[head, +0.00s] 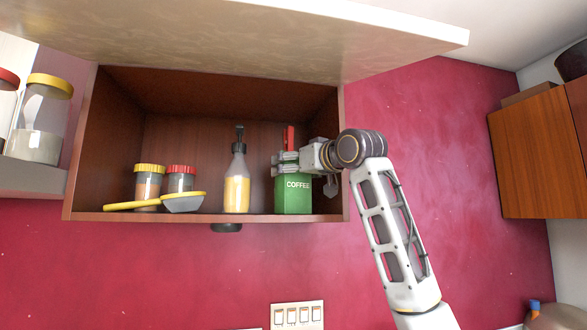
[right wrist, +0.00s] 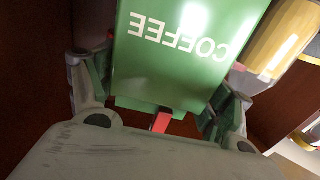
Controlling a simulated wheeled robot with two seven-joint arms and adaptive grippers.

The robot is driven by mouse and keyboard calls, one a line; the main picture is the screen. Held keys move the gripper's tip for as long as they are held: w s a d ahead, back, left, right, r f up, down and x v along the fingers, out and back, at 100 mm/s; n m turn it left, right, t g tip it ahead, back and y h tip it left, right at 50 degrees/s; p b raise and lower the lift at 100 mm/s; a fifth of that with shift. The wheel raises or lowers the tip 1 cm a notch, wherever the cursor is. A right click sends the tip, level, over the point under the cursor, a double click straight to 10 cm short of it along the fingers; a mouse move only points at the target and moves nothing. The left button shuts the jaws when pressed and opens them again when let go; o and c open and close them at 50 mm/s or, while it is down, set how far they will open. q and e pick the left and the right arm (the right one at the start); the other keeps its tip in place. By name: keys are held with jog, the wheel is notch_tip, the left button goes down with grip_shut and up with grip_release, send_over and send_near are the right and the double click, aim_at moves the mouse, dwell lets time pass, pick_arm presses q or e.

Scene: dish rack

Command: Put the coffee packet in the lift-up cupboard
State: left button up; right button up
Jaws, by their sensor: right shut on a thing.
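The green coffee packet (head: 293,196) stands upright inside the open lift-up cupboard (head: 205,217), at the right end of its floor. A red clip or tab sticks up from its top. My right gripper (head: 286,163) reaches in from the right and is shut on the upper part of the packet. In the right wrist view the packet (right wrist: 180,50) appears upside down between the two fingers, with its COFFEE label showing. The cupboard's door (head: 250,40) is raised above the opening. My left gripper is not in view.
A yellow bottle with a black pump (head: 237,190) stands just left of the packet. Farther left are two spice jars (head: 148,186) and a yellow-handled scoop (head: 183,203). A wooden wall cabinet (head: 535,155) hangs at the right. Jars (head: 42,120) stand on a left shelf.

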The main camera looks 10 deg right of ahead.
jog(key=o, duration=1.6)
jog(key=shift+c, duration=0.2)
jog(key=shift+r, duration=5)
